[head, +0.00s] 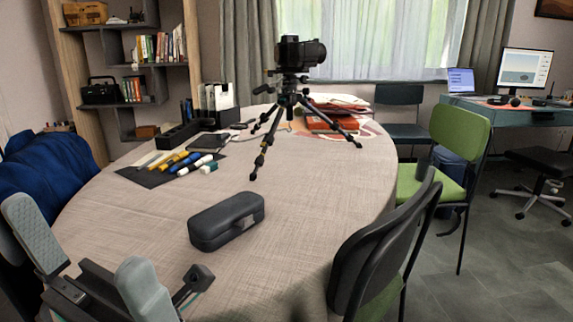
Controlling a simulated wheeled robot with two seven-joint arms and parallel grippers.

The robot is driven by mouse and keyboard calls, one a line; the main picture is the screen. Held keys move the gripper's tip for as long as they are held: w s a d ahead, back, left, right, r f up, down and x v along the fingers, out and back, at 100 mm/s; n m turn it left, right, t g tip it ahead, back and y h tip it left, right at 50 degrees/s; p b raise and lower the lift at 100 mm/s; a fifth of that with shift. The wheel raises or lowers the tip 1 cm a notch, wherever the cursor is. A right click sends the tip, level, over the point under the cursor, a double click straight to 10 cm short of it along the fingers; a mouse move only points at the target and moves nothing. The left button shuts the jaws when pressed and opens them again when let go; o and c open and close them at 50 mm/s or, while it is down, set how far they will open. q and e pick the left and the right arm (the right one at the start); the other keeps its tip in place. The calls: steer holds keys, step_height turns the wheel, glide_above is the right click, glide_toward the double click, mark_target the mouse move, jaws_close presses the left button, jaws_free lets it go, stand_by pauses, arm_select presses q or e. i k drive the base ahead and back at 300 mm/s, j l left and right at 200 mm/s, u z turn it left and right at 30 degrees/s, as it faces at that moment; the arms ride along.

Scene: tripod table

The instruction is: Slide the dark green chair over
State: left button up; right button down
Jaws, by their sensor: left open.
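A dark chair (370,250) with a near-black back and a green seat stands close at the table's right front edge. Another dark chair (399,112), dark green-grey, stands behind the table near the window. A lighter green chair (460,140) stands at the table's right side. I cannot tell for sure which one is the dark green chair. My left gripper (89,262) is open and empty at the lower left, over the table's near left edge and far from all three chairs. My right gripper is not in view.
The round cloth-covered table (310,195) bears a camera tripod (290,90), a dark case (227,221), markers (180,163) and books. A blue-draped seat (45,175) is at left. A desk (515,112) and stool (540,165) stand at right. Grey floor (510,245) is clear at lower right.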

mark_target(365, 281)
steer(key=k+l, duration=0.1)
steer(key=k, duration=0.75)
